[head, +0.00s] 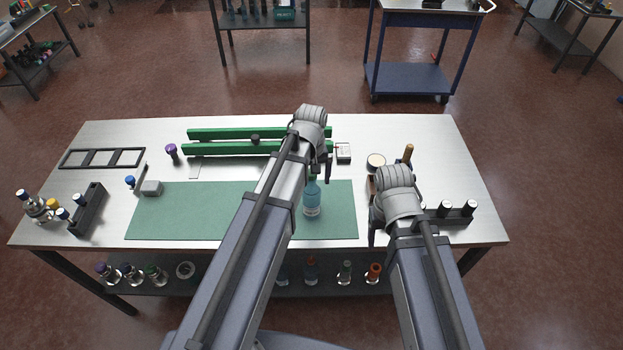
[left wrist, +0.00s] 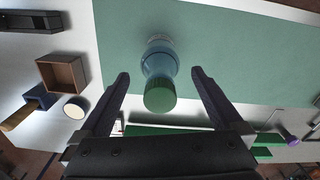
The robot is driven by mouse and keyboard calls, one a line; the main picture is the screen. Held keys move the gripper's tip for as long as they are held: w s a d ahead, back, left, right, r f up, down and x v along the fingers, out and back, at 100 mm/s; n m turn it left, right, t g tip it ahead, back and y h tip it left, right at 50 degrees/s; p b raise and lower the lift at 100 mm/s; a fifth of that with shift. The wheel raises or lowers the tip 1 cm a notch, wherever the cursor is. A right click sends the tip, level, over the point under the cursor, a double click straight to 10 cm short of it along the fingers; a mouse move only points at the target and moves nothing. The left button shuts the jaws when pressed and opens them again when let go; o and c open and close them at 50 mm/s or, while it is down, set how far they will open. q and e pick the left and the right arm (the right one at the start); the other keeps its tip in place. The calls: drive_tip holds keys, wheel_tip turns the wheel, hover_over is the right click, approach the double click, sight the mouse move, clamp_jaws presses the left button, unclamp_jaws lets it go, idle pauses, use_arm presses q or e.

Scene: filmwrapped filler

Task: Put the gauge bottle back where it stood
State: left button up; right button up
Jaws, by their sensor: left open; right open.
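A blue, clear bottle with a green cap (left wrist: 160,75), which I take for the gauge bottle, stands upright on the green mat (head: 180,210). In the head view the bottle (head: 312,203) shows near the mat's right part, its top partly hidden by my left arm. My left gripper (head: 318,172) is open above and beside it. In the left wrist view the open fingers (left wrist: 160,84) lie on either side of the cap, with gaps and no visible contact. My right gripper (head: 378,228) hangs right of the mat, empty and mostly hidden by its own arm.
Green rails (head: 220,149) lie behind the mat. A small white box (head: 343,152), a round white-topped item (head: 376,160) and a dark rack (head: 455,215) stand to the right. A black rack (head: 88,210) and an empty frame (head: 102,158) are at left.

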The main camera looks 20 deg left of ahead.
use_arm(q)
wheel_tip(320, 180, up, 8)
drive_tip(key=p, duration=0.6)
drive_tip(key=shift+f, duration=0.1)
drive_tip(key=s+d+m+y, duration=0.1)
drive_tip(key=s+d+m, duration=0.8)
drive_tip(key=s, duration=0.5)
drive_tip(key=shift+d, duration=0.7)
drive_tip(key=shift+s, duration=0.1)
drive_tip(key=shift+f, duration=0.1)
wheel_tip(320, 180, down, 14)
drive_tip(key=b, duration=1.4)
drive_tip(key=shift+f, duration=0.1)
